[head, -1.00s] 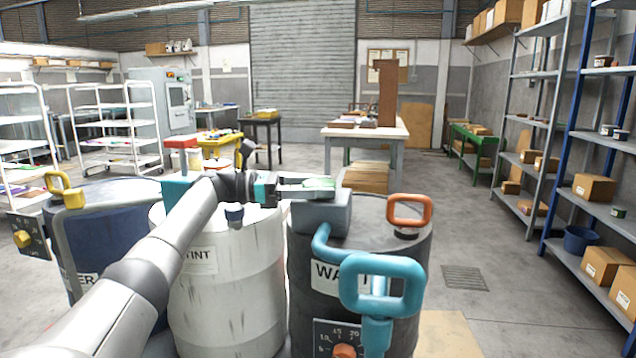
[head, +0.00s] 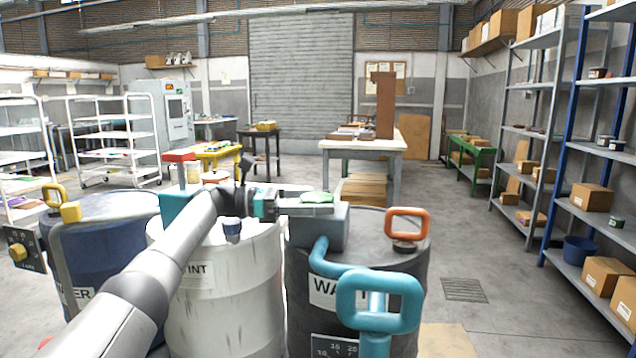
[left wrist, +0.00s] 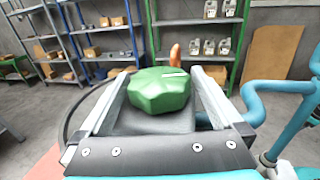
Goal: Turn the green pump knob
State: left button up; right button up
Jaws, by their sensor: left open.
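The green pump knob (head: 317,198) sits on top of a grey pump box (head: 318,235) on the black drum. In the left wrist view the faceted knob (left wrist: 160,92) has a pale mark on top. My left gripper (head: 308,206) is open, with one finger on each side of the knob. In the left wrist view a gap shows between the knob and the right finger; the left finger is close to the knob, and I cannot tell whether it touches. My right gripper is not in view.
A teal pipe with a loop handle (head: 378,303) stands in front of the black drum (head: 412,262). An orange handle (head: 407,222) is on its lid. A white drum (head: 262,290) and a blue drum (head: 100,232) stand to the left. Open floor lies to the right.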

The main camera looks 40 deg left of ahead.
pick_arm(q)
jog(key=shift+r, duration=0.4)
notch_tip(320, 180, up, 11)
jog(key=p, duration=0.5)
notch_tip(320, 180, up, 5)
jog(key=p, duration=0.2)
send_over(317, 196)
jog(key=shift+r+p, duration=0.55)
jog(key=shift+r, duration=0.95)
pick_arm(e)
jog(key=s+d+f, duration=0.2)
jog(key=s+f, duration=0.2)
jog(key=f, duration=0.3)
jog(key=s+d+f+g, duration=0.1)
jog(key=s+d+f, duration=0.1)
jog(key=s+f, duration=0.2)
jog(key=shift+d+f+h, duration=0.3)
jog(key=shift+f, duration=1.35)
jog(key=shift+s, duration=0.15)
